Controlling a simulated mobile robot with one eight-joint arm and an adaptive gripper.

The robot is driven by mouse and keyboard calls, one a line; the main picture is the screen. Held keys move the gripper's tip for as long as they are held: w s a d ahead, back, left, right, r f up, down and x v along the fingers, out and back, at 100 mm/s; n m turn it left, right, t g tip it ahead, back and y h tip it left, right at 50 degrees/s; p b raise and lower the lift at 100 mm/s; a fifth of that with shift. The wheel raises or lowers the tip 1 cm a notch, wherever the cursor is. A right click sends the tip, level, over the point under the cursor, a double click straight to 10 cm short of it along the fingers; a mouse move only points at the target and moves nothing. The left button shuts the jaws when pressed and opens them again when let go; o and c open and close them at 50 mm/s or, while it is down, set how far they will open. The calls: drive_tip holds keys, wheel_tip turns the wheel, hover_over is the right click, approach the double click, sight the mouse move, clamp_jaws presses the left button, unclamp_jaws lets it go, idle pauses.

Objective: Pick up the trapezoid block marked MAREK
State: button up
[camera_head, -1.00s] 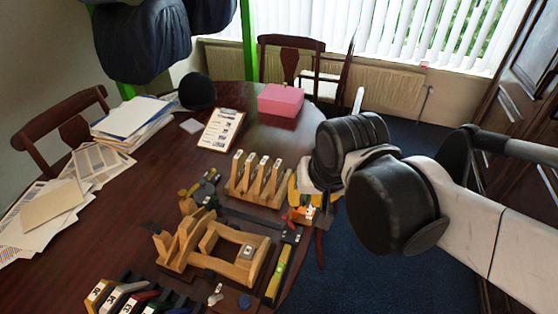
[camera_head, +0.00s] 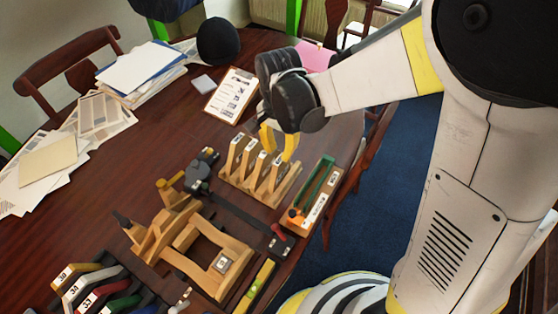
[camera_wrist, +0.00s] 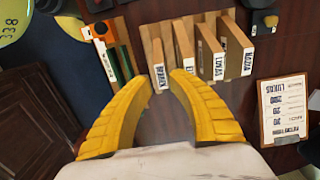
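A wooden rack (camera_head: 270,193) on the table holds a row of upright trapezoid blocks with white name labels; it also shows in the wrist view (camera_wrist: 200,22). In the wrist view, the leftmost block (camera_wrist: 158,62) lies between my fingertips. To its right stand a second block (camera_wrist: 184,52), a block that seems to read LUKAS (camera_wrist: 208,52) and a rightmost block (camera_wrist: 236,48). I cannot read with certainty which one says MAREK. My gripper (camera_wrist: 161,82) is open and empty, yellow fingers apart, above the rack's far side; it also shows in the head view (camera_head: 278,142).
A wooden tray with a green-topped item (camera_head: 318,195) stands right of the rack, near the table edge. A wooden saddle-like frame (camera_head: 190,245), a clamp bar and several coloured handles lie in front. A clipboard (camera_head: 232,95) and papers (camera_head: 130,75) lie behind and left.

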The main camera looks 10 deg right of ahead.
sight(280, 159)
drive_tip(key=f+b, duration=0.1)
drive_tip(key=f, duration=0.1)
drive_tip(key=f+b, duration=0.1)
drive_tip(key=f, duration=0.1)
drive_tip(key=f+b, duration=0.1)
drive_tip(key=shift+w+d+f, duration=0.2)
drive_tip(key=shift+w+f, duration=0.1)
drive_tip(key=shift+f, duration=0.1)
drive_tip(key=shift+r, duration=0.1)
clamp_jaws()
